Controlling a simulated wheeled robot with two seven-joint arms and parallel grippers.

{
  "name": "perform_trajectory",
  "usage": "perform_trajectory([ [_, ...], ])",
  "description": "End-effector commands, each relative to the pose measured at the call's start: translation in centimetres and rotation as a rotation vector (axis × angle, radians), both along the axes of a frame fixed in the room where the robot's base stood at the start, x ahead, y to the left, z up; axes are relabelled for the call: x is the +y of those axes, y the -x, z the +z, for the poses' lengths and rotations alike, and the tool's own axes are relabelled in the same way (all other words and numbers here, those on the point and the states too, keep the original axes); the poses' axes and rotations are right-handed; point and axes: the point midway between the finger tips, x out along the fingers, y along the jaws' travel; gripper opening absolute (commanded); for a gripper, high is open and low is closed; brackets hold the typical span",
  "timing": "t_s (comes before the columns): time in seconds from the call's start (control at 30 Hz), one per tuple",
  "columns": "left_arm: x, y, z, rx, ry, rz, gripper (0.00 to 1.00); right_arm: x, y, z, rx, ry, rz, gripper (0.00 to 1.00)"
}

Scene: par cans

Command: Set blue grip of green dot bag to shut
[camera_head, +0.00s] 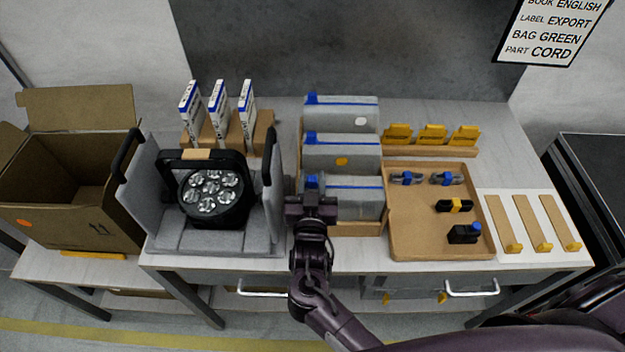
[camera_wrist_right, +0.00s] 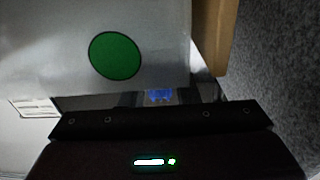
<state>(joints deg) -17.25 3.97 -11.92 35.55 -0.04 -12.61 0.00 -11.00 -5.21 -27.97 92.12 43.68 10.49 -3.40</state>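Three grey bags with blue top strips stand one behind another in a holder. The rear bag (camera_head: 341,115) has a white dot and the middle bag (camera_head: 341,153) an orange dot. The front bag (camera_head: 356,203) shows a green dot (camera_wrist_right: 115,55) in the right wrist view. Its blue grip (camera_head: 312,181) is at the left end of its strip; a bit of blue (camera_wrist_right: 160,95) also shows at my right gripper's fingers. My right gripper (camera_head: 312,199) is at this grip. Whether its fingers touch or clamp the grip is unclear. My left gripper is out of view.
Left of the bags, a black par light (camera_head: 215,193) sits in grey foam (camera_head: 262,238) with upright walls close to my right gripper. An open cardboard box (camera_head: 75,195) stands far left. A tray (camera_head: 437,240) with clamps and connectors lies right of the bags.

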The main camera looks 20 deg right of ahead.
Motion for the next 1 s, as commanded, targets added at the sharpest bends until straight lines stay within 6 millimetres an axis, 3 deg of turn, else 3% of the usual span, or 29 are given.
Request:
perform_trajectory([
  [0.1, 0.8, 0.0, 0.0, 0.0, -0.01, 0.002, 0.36, 0.0, 0.0, 0.0, 0.0, 0.0, 0.0, 0.44],
  [0.43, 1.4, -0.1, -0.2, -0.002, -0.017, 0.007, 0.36, 0.1, 0.4, -0.1, 0.001, 0.0, 0.0, 0.44],
  [0.8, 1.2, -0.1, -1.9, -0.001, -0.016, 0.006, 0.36, 1.7, 5.9, -0.3, 0.002, -0.001, 0.0, 0.44],
  [1.0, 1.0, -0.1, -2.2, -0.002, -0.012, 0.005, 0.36, 2.2, 7.4, 0.0, 0.0, -0.001, 0.0, 0.44],
])
